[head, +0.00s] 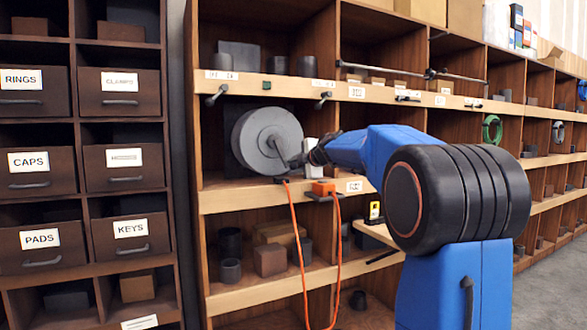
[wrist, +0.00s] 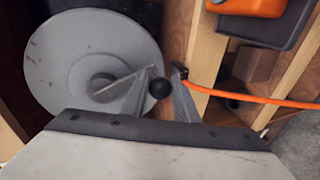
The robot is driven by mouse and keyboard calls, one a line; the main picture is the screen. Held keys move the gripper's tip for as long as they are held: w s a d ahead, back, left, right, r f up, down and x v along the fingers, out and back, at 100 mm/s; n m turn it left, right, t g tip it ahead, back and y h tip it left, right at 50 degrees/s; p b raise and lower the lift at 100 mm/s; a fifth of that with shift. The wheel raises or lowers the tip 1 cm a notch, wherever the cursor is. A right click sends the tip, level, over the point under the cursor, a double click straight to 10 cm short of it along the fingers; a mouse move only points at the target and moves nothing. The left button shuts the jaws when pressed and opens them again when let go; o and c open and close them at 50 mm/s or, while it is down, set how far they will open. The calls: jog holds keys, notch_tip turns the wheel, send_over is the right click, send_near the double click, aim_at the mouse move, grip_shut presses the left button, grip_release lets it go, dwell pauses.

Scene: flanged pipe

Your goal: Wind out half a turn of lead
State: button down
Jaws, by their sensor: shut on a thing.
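A grey round reel (head: 262,135) stands in a middle shelf bay in the head view. Its disc (wrist: 85,50) fills the upper left of the wrist view, with a crank arm (wrist: 125,88) running from the hub to a black ball knob (wrist: 160,89). My gripper (wrist: 166,76) has its fingers on either side of the knob and is shut on it. In the head view my gripper (head: 308,157) is at the reel's right side and hides the knob. An orange lead (head: 299,250) hangs below the reel in two strands.
An orange block (head: 323,188) sits on the shelf edge right of the reel; it also shows in the wrist view (wrist: 248,6). Wooden shelf dividers stand close around the reel. Labelled drawers (head: 38,162) are at the left.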

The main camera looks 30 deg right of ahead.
jog(key=c, duration=1.4)
grip_release()
jog(key=shift+s, duration=0.1)
jog(key=v, duration=1.7)
jog(key=shift+s+d, duration=0.1)
